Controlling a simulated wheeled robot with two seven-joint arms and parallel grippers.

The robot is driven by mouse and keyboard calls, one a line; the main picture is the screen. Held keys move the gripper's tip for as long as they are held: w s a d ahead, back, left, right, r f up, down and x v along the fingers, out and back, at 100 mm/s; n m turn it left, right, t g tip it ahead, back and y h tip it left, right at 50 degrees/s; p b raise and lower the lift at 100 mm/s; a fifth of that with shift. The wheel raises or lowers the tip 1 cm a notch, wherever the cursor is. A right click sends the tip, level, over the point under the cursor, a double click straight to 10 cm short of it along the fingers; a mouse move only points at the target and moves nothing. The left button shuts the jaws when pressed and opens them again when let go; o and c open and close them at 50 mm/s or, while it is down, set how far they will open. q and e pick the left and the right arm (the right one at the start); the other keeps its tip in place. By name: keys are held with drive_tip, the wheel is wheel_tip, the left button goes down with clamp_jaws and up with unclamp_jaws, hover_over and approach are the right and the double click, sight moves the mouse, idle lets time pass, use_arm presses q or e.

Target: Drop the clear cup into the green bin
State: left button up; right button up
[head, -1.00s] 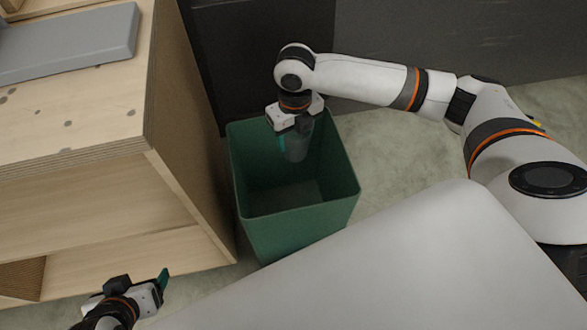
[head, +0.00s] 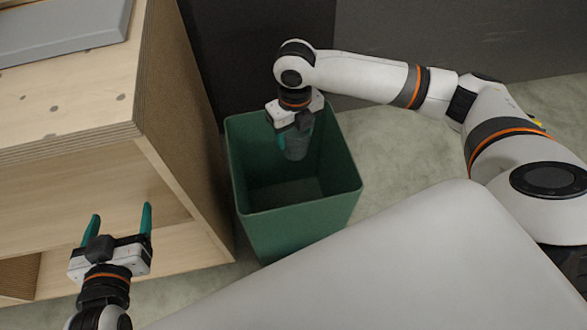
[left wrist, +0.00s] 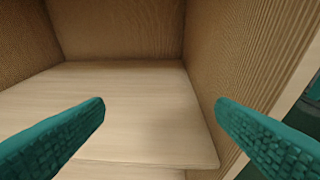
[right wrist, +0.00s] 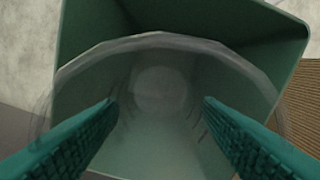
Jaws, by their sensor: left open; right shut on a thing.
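The green bin (head: 305,220) stands on the floor to the right of the wooden cabinet, its top open. My right gripper (head: 293,134) is over the bin's opening, pointing down. It is shut on the clear cup (head: 297,148), which hangs within the bin's rim. In the right wrist view the cup's see-through rim (right wrist: 165,42) spans the picture between the fingers, with the bin's wall (right wrist: 80,25) behind it. My left gripper (head: 118,225) is open and empty in front of the cabinet. In the left wrist view its fingers (left wrist: 160,115) are wide apart, facing an empty shelf.
The wooden cabinet (head: 60,125) fills the left, with a grey slab (head: 65,28) on top and an empty shelf (left wrist: 140,105) inside. A dark panel (head: 255,50) stands behind the bin. Floor (head: 400,150) is bare to the bin's right.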

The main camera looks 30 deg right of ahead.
drive_tip(key=o, duration=0.9)
drive_tip(key=shift+c, duration=0.2)
drive_tip(key=shift+r, duration=0.25)
use_arm(q)
drive_tip(key=s+a+f+g+y+p, duration=0.2)
drive_tip(key=s+a+f+g+p, duration=0.2)
drive_tip(key=s+f+g, duration=0.4)
drive_tip(key=s+a+g, duration=0.1)
drive_tip(key=s+g, duration=0.1)
drive_tip(key=s, duration=0.3)
drive_tip(key=shift+s+f+n+y, duration=0.2)
drive_tip(key=shift+s+n+y, duration=0.1)
drive_tip(key=shift+y, duration=0.1)
use_arm(e)
wheel_tip(320, 180, up, 12)
drive_tip(key=shift+f, duration=0.25)
